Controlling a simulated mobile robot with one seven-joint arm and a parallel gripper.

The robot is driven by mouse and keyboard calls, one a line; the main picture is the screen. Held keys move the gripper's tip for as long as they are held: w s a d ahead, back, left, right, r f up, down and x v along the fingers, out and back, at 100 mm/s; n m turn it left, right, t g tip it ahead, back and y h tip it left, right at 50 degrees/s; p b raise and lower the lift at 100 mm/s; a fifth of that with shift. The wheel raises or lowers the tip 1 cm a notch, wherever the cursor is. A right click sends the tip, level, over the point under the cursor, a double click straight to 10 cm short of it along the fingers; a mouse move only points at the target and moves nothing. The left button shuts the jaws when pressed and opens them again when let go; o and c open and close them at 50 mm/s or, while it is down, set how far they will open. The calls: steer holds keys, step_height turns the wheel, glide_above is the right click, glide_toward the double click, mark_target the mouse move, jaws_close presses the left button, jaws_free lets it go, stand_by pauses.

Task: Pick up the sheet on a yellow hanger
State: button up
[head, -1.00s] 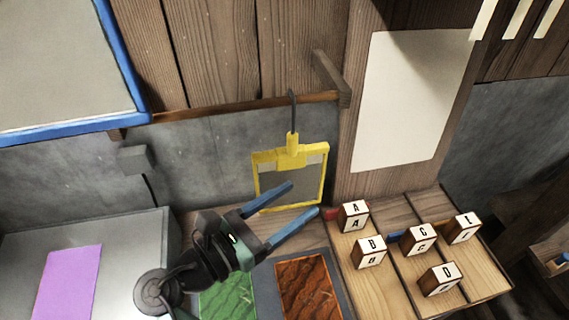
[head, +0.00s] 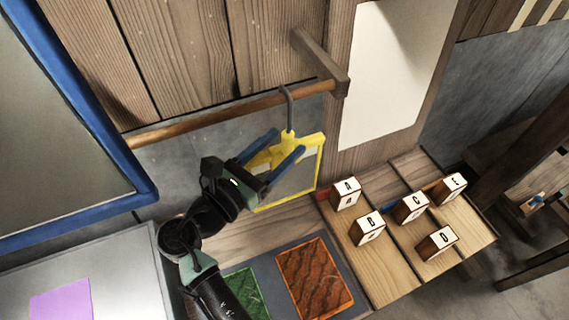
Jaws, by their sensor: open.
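The yellow hanger (head: 289,139) hangs by a dark hook from a wooden rail in the head view. Its yellow frame holds a grey sheet (head: 297,180). My gripper (head: 289,144) is open, its two blue fingers pointing up and right. The fingers overlap the upper part of the hanger in the picture, one finger toward its left and one toward its right. Whether they touch it I cannot tell. The fingers and palm hide the left part of the frame.
The wooden rail (head: 220,115) ends at a bracket (head: 322,62) on the right. Below lie a green panel (head: 244,288) and a brown panel (head: 314,278). A wooden rack (head: 388,275) with several lettered blocks stands right. A blue-framed board (head: 125,165) is at left.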

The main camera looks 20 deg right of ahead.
mark_target(297, 142)
steer(key=p+x, duration=0.2)
steer(key=x, duration=0.3)
steer(key=shift+w+d+f, duration=0.15)
steer(key=shift+f, duration=0.05)
jaws_close()
stand_by(1.2)
